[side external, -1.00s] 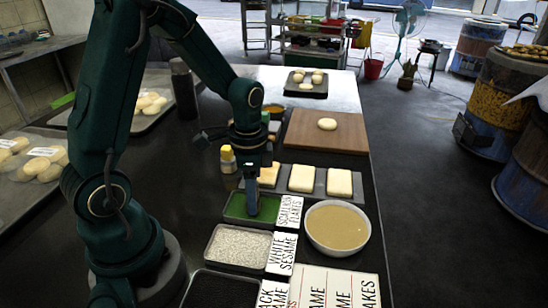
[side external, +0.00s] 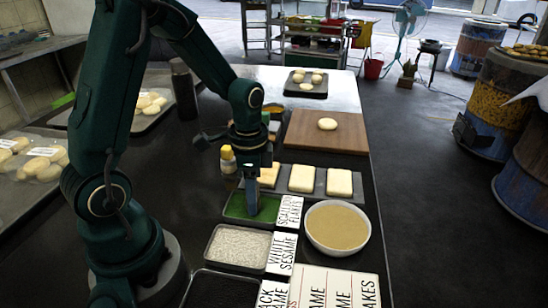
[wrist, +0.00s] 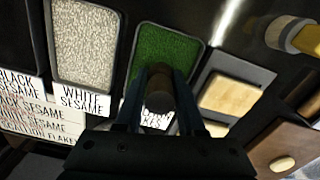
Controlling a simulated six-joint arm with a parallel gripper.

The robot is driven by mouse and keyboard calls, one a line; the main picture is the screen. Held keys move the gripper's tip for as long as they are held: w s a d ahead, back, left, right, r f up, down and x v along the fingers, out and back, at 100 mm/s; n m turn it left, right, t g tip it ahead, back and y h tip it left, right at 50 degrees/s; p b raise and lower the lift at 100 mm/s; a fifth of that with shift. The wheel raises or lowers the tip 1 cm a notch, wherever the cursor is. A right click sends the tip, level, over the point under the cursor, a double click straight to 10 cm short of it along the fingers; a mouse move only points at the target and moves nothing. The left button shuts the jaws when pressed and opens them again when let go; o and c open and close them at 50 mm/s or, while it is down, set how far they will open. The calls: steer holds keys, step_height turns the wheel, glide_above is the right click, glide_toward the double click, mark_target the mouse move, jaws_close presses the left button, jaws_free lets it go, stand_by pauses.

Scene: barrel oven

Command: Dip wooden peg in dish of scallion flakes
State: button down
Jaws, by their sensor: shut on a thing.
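The dish of scallion flakes (side external: 233,208) is a dark tray filled with green, left of its "scallion flakes" label (side external: 289,212). It shows at the top middle of the wrist view (wrist: 165,48). My gripper (side external: 252,208) points down over the dish, with its fingertips low at the green flakes. In the wrist view, the fingers are shut on the wooden peg (wrist: 160,92), a brownish round-ended rod between them. The peg's tip lines up with the near part of the dish. The fingers hide the peg in the side view, so I cannot tell whether it touches the flakes.
A white sesame tray (side external: 238,245) and a black sesame tray (side external: 220,290) lie nearer the camera. A bowl of tan liquid (side external: 337,228) stands to the right. Pale dough squares (side external: 302,179) lie behind, beside a yellow-capped bottle (side external: 228,160) and a wooden board (side external: 328,133).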

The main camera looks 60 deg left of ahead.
steer(key=shift+r, duration=3.55)
